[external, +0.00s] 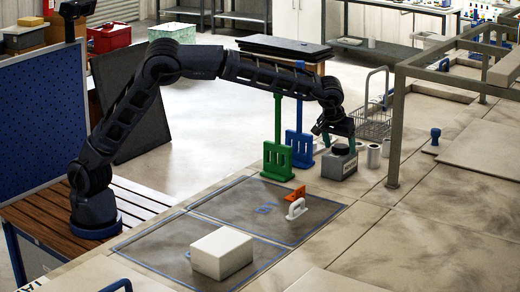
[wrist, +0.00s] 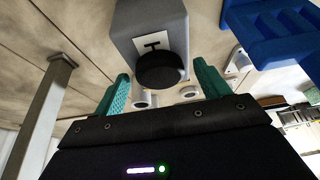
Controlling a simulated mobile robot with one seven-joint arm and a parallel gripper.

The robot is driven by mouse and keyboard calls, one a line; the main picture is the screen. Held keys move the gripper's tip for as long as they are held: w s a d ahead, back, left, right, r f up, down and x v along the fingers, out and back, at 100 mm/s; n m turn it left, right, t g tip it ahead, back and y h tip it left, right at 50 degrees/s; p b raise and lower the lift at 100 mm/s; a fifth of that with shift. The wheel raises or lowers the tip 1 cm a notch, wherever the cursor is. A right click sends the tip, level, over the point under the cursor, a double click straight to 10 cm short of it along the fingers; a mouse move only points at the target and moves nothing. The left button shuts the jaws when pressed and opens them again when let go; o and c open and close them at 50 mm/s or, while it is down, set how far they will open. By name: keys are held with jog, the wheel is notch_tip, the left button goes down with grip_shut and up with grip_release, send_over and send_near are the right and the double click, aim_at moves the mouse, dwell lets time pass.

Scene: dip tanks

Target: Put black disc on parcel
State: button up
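The black disc (external: 341,149) sits on top of a grey block (external: 338,166) on the far part of the bench. The disc (wrist: 160,72) also shows in the wrist view, against the grey block (wrist: 158,18) with its white label. My gripper (external: 337,137) is just above the disc, pointing down. In the wrist view my gripper (wrist: 162,76) is open, its teal fingers apart to the left and right of the disc. Whether they touch it I cannot tell. The parcel, a pale box (external: 222,253), lies on the dark mat at the front, well away from the gripper.
Green (external: 277,158) and blue (external: 300,149) upright stands are left of the block. Pale cylinders (external: 374,156), a wire basket (external: 375,122) and a metal frame post (external: 396,140) are to its right. Orange (external: 294,193) and white (external: 297,209) handles lie between block and parcel.

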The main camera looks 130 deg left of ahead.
jog(key=v, duration=1.2)
jog(key=shift+d+r, duration=0.1)
jog(key=shift+r, duration=0.05)
